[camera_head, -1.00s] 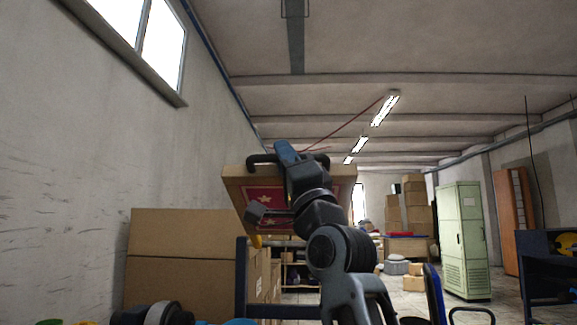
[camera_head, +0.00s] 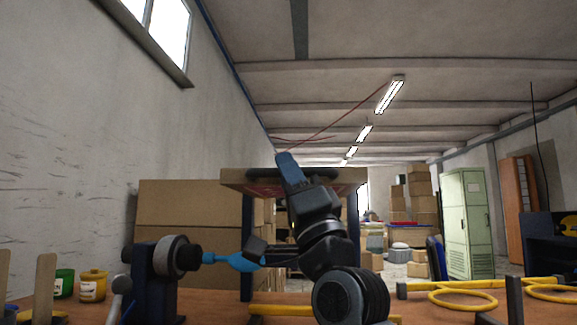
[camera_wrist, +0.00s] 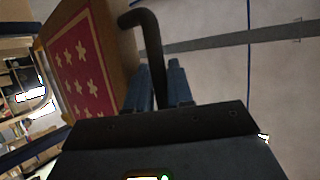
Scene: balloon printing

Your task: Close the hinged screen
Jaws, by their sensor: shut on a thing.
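The hinged screen (camera_head: 236,178) is a wooden frame, seen almost edge-on and nearly level in the head view, above the workbench. In the wrist view its red mesh with pale stars (camera_wrist: 80,68) and wooden side show at the left. A black bent handle (camera_wrist: 150,35) stands out from the frame. My gripper (camera_wrist: 158,88) has its blue fingers shut on this handle. In the head view my gripper (camera_head: 287,165) is at the screen's near edge, and my arm hides part of the screen's middle.
A blue balloon (camera_head: 232,261) sits on a round nozzle (camera_head: 178,257) below the screen, close to my arm. Green (camera_head: 64,284) and yellow (camera_head: 93,287) paint jars stand at the left of the wooden bench (camera_head: 215,306). Yellow rings (camera_head: 463,299) lie at the right.

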